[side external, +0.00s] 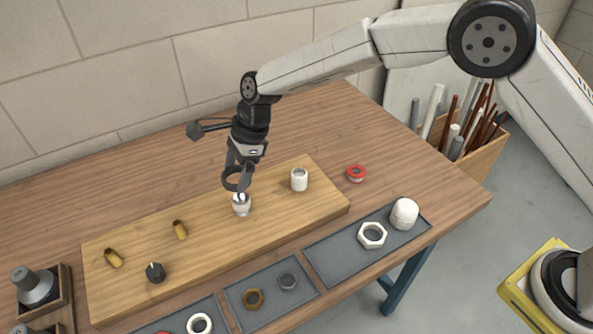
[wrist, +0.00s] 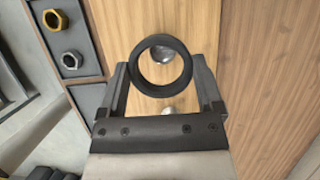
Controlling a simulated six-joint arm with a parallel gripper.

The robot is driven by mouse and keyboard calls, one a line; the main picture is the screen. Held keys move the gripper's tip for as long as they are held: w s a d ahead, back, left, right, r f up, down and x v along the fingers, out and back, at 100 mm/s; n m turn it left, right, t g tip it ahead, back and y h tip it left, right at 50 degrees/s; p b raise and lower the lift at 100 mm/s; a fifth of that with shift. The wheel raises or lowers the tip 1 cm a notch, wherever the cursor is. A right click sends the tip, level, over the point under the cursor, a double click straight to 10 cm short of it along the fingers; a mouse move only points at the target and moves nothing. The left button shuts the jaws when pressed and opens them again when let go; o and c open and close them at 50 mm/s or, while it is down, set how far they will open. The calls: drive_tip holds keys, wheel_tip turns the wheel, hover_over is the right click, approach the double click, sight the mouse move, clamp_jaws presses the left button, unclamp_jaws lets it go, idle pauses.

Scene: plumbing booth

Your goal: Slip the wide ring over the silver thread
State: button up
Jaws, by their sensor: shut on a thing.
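The wide ring (side external: 228,181) is dark and flat. My gripper (side external: 240,174) is shut on it, and the ring hangs slightly tilted just above the silver thread (side external: 241,199), which stands upright on a pale fitting on the wooden board. A narrow gap seems to show between ring and thread. In the wrist view, the ring (wrist: 136,67) sits between the fingertips of my gripper (wrist: 160,72). The rounded silver top (wrist: 163,55) shows through the upper part of the opening, off its middle. The ring hides the fitting's far edge.
A white cylinder (side external: 299,180) stands right of the thread on the board (side external: 215,229). Brass pieces (side external: 180,231) and a black piece (side external: 155,272) are to the left. Trays with nuts (side external: 372,236) lie in front. A red-rimmed part (side external: 356,174) lies right of the board.

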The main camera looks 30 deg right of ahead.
sight(239, 197)
drive_tip(key=shift+f, duration=2.9)
drive_tip(key=shift+f, duration=0.2)
drive_tip(key=o, duration=1)
drive_tip(key=shift+r, duration=2.5)
